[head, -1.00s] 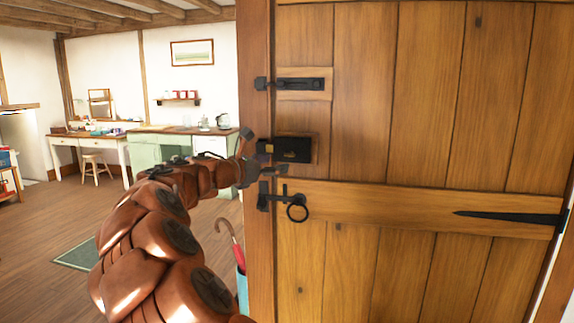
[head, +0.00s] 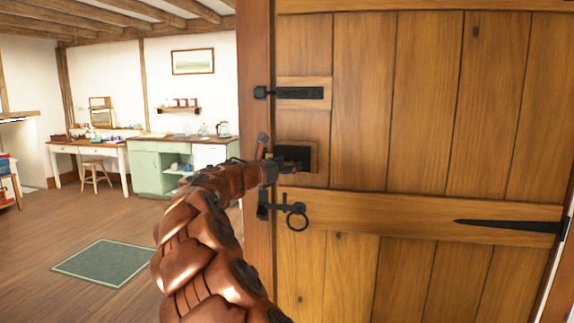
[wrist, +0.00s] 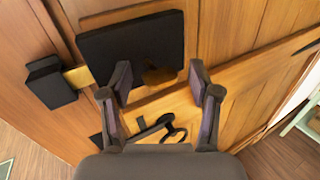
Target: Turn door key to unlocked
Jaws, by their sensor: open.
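The plank door (head: 420,130) stands shut in front of me, with a black box lock (head: 295,153) near its left edge. In the wrist view the lock (wrist: 130,45) shows its black plate, and a brass bolt (wrist: 77,77) reaches from it to the black keeper (wrist: 50,82) on the frame. A small brass key (wrist: 158,76) shows at the lock's lower edge; its exact angle is unclear. My gripper (wrist: 160,80) is open, a finger on either side of the key, not visibly touching it. In the head view my gripper (head: 277,160) partly covers the lock, hiding the key.
A ring-handled black latch (head: 296,215) sits just below the lock, and a black bolt (head: 298,92) sits above it. The wooden door post (head: 258,60) stands close on the left. A green mat (head: 103,262) lies on the open floor at left, before a green cabinet (head: 146,170).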

